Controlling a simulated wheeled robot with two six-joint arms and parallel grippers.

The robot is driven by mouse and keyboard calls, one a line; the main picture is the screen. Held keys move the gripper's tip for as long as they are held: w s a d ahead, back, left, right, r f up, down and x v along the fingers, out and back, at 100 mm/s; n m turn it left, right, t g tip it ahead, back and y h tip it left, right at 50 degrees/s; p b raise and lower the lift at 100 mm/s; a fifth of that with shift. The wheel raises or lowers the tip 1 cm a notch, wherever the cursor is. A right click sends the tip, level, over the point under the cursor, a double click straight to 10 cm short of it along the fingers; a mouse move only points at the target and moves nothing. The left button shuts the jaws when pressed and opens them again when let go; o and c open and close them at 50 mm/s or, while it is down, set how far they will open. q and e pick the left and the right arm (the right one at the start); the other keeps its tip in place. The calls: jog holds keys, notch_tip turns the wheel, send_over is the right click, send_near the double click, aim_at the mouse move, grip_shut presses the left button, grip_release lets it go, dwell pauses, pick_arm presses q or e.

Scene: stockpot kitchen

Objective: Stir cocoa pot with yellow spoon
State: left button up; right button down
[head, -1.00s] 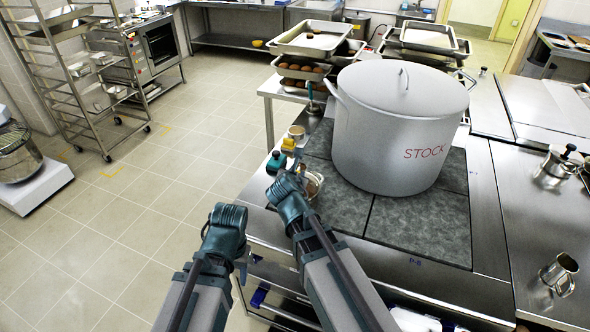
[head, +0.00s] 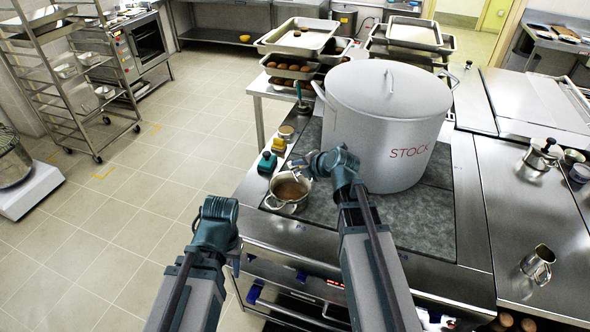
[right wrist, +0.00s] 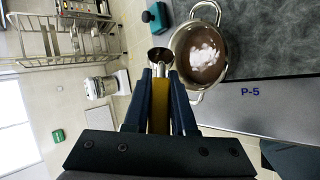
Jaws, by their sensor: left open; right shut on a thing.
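The cocoa pot (head: 287,207) is a small steel pot with brown cocoa in it, at the left edge of the stove top. In the right wrist view the pot (right wrist: 177,75) shows a white patch on the cocoa. My right gripper (head: 312,160) is shut on the yellow spoon, just behind and right of the pot. The yellow handle (right wrist: 160,105) points forward between the fingers, and its steel bowl shows beside the pot's rim; its height over the rim is unclear. My left gripper (head: 236,262) is open and empty, left of the counter's front edge.
A large stockpot (head: 385,130) marked STOCK stands close to the right of my right gripper. A green-topped thing (head: 267,163) and a yellow one (head: 279,146) stand behind the cocoa pot. A steel jug (head: 538,264) stands far right.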

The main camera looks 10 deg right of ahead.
jog(key=shift+w+d+f+m+y+b, duration=0.2)
jog(key=shift+d+f+m+y+b, duration=0.2)
jog(key=shift+d+y, duration=0.15)
jog(key=shift+w+d+f+m+y+b, duration=0.1)
jog(key=shift+d+m+y+b, duration=0.45)
jog(key=shift+y+b, duration=0.4)
jog(key=shift+s+d+f+m+y+b, duration=0.1)
jog(key=shift+d+m+y+b, duration=0.3)
jog(key=shift+m+y+b, duration=0.5)
jog(key=shift+w+d+m+y+b, duration=0.1)
jog(key=shift+d+m+y+b, duration=0.15)
jog(key=shift+d+y+b, duration=0.65)
jog(key=shift+a, duration=0.4)
